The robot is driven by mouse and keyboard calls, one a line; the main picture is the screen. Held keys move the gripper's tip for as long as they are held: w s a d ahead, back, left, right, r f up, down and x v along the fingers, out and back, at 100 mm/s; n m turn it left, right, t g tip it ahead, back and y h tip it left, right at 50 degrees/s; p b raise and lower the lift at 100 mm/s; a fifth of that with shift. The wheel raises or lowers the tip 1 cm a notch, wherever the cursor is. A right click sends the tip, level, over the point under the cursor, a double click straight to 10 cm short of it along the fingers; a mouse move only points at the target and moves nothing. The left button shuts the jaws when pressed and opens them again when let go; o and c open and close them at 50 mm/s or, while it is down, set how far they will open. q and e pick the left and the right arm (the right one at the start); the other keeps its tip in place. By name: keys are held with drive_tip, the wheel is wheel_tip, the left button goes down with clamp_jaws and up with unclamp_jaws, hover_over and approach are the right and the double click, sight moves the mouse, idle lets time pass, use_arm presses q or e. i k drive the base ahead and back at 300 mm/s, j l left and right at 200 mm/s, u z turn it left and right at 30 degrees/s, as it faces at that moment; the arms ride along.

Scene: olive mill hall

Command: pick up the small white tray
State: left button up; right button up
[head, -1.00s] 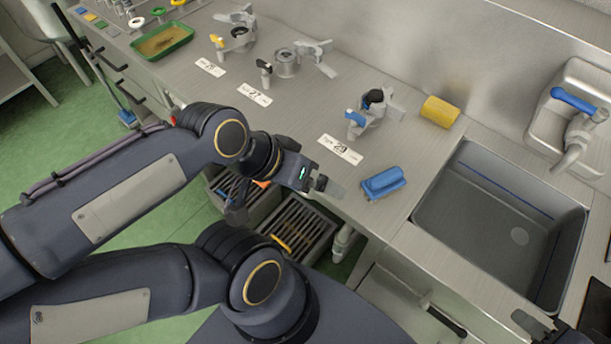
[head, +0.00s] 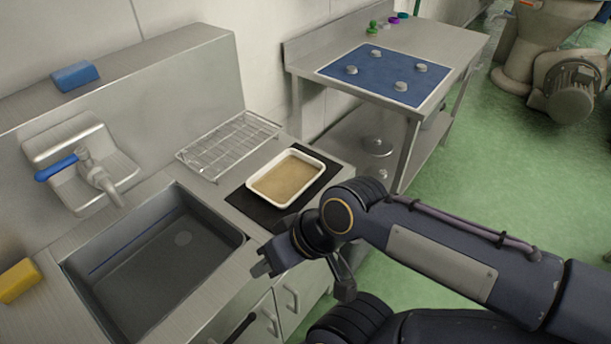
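The small white tray (head: 305,186) is a shallow rectangular dish with a tan, grainy-looking layer inside. It sits on a black mat (head: 252,208) on the steel counter, right of the sink. My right gripper (head: 262,264) is in front of the counter's front edge, below and left of the tray in the picture. It is apart from the tray and nothing shows in it. It is seen from such an angle that its finger gap is not clear. My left gripper is out of view.
A sink (head: 160,262) with a blue-handled tap (head: 92,170) is on the left. A wire rack (head: 228,146) stands behind the tray. A yellow sponge (head: 18,280) lies at the far left, a blue block (head: 76,76) on the ledge. A side table (head: 450,48) holds a blue board (head: 385,78).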

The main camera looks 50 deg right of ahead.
sight(280, 182)
drive_tip(key=l+z, duration=0.1)
drive_tip(key=z, duration=0.35)
drive_tip(key=l+z, duration=0.1)
drive_tip(key=z, duration=0.35)
drive_tip(key=l+z, duration=0.1)
drive_tip(key=z, duration=0.35)
drive_tip(key=u, duration=1.4)
drive_tip(key=l+u, duration=0.1)
drive_tip(key=l, duration=1.35)
drive_tip(key=l+u, duration=0.15)
drive_tip(key=l, duration=0.6)
drive_tip(key=k+l, duration=0.1)
drive_tip(key=l, duration=0.6)
drive_tip(key=k+l+u, duration=0.15)
drive_tip(key=l, duration=0.6)
drive_tip(key=i, duration=0.05)
